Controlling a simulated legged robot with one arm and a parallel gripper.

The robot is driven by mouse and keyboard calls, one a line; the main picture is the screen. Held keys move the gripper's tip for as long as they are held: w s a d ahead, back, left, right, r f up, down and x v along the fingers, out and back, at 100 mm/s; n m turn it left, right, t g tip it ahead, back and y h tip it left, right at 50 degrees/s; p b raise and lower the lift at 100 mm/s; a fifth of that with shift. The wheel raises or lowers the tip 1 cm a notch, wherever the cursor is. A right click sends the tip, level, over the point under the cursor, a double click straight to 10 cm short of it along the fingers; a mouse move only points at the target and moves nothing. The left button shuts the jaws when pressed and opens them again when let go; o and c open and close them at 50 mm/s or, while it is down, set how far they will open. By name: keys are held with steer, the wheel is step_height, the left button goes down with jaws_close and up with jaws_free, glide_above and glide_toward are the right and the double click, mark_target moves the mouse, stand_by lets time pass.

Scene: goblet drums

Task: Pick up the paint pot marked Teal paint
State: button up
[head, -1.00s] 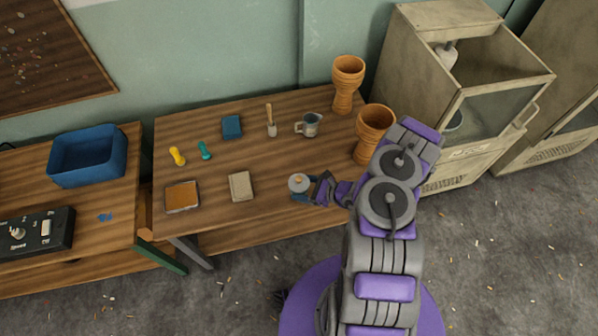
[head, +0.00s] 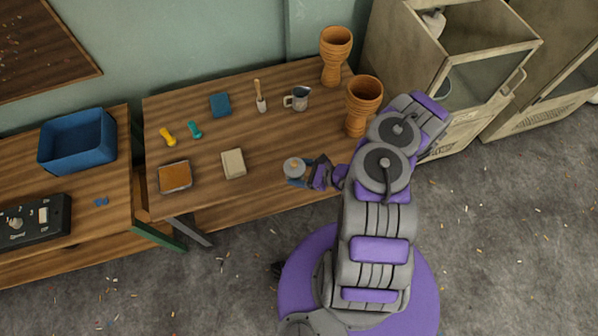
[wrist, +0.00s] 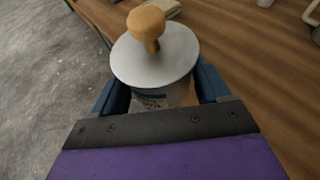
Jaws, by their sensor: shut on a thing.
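A small pot (head: 293,168) with a pale grey round lid and a wooden knob is at the front right part of the wooden table. In the wrist view the pot (wrist: 155,62) stands upright between the blue fingers of my gripper (wrist: 160,88). My gripper (head: 296,180) is shut on it from the front right. A label with a dark teal band shows partly below the lid; its words cannot be read. I cannot tell whether the pot's base touches the table.
Two orange goblet drums (head: 364,104) stand at the table's right end. A metal jug (head: 298,98), a brush (head: 260,96), a blue block (head: 220,104), yellow and teal pieces (head: 195,130), a beige block (head: 233,163) and an orange-filled tray (head: 174,177) lie leftward. A blue bin (head: 77,141) is far left.

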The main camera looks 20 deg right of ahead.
mark_target(299, 168)
steer(key=shift+r+p, duration=3)
steer(key=shift+r, duration=2.35)
steer(key=shift+w, duration=0.1)
